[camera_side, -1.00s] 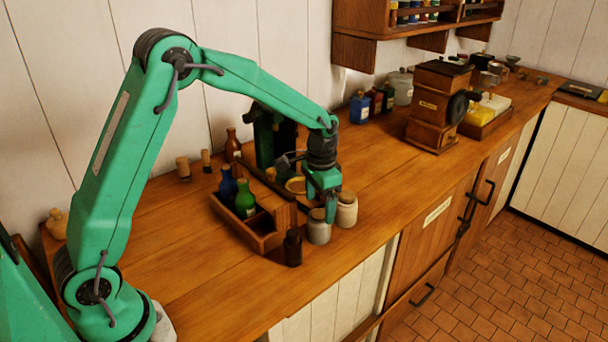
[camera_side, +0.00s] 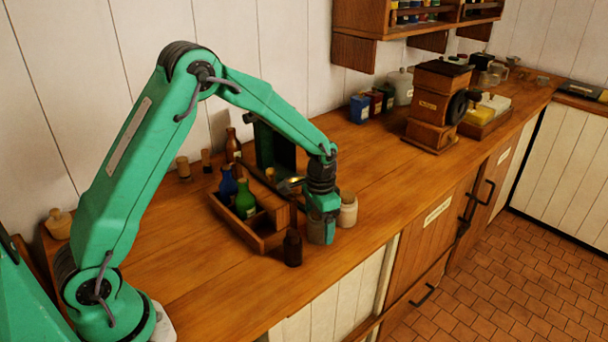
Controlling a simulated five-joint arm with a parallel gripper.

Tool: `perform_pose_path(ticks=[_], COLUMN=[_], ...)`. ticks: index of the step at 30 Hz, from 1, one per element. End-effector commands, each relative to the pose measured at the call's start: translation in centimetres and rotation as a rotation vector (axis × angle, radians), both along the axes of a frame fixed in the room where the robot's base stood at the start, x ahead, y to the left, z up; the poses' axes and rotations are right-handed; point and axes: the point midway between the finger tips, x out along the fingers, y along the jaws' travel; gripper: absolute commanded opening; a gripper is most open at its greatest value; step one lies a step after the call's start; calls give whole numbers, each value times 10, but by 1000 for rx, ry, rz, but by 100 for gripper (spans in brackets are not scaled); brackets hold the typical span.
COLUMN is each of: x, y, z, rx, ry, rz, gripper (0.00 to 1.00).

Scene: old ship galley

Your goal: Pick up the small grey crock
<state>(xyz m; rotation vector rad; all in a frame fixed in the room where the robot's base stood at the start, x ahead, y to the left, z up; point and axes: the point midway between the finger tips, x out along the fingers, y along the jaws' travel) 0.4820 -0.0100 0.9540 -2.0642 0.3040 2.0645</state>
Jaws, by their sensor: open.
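The small grey crock (camera_side: 316,232) stands upright on the wooden counter near its front edge. My gripper (camera_side: 324,230) is lowered over it, pointing down, with a green finger in front of the crock's right side. The crock's top is largely hidden by my gripper. The jaws are open, and I cannot tell whether a finger touches the crock. A cream crock (camera_side: 347,212) stands close behind my gripper on the right.
A dark brown bottle (camera_side: 293,247) stands just left of the grey crock. A wooden caddy (camera_side: 262,241) holds a blue bottle (camera_side: 228,185) and a green bottle (camera_side: 245,200). A wooden grinder (camera_side: 431,110) stands farther back.

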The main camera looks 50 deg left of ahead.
Motion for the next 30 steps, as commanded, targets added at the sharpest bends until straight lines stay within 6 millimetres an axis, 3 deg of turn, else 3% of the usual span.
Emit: perform_pose_path(ticks=[13, 22, 30], x=[0, 0, 1], y=[0, 0, 0], z=[0, 0, 2], rx=[0, 0, 0], ry=[0, 0, -2], rz=[0, 0, 0], gripper=[81, 22, 20])
